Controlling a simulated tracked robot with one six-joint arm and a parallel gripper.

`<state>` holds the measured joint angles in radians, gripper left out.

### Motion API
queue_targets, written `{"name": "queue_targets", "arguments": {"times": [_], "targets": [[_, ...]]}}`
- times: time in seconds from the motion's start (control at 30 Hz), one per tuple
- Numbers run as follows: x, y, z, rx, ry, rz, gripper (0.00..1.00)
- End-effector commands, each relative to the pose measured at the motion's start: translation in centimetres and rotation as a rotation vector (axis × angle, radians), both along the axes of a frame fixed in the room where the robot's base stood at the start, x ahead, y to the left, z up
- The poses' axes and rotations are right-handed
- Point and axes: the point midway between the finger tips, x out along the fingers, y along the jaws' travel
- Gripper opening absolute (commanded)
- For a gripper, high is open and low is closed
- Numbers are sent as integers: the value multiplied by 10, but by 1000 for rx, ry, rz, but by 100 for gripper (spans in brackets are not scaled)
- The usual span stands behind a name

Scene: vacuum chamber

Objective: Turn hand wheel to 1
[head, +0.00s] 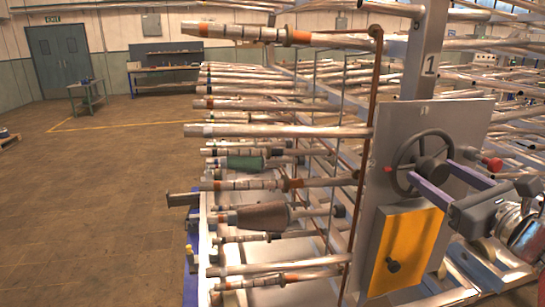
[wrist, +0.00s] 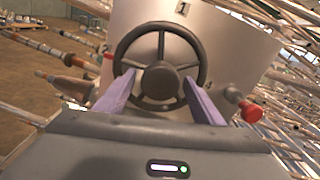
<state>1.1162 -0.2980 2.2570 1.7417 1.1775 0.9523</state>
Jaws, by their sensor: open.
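The dark hand wheel (head: 397,150) is mounted on a grey metal panel (head: 455,115). In the wrist view the wheel (wrist: 160,81) faces me, with a round hub and several spokes. My gripper (head: 430,172) is open, its two purple fingers pointing at the wheel. In the wrist view my gripper (wrist: 159,77) has one finger on each side of the hub, the tips overlapping the lower rim. Whether they touch the wheel I cannot tell.
A red knob (head: 492,163) sticks out right of the wheel, and a small red part (head: 388,169) shows at its left. An orange plate (head: 405,250) with a black knob is below. Many metal pipes (head: 280,131) crowd the left. The floor (head: 90,200) further left is clear.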

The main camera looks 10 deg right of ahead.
Motion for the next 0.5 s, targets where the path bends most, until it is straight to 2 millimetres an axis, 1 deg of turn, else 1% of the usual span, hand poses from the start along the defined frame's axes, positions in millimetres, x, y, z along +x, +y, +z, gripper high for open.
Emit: {"name": "queue_targets", "arguments": {"times": [0.03, 0.07, 0.5], "targets": [[0, 0, 0, 0, 0, 1, 62], [0, 0, 0, 0, 0, 1, 60], [0, 1, 0, 0, 0, 2, 29]]}}
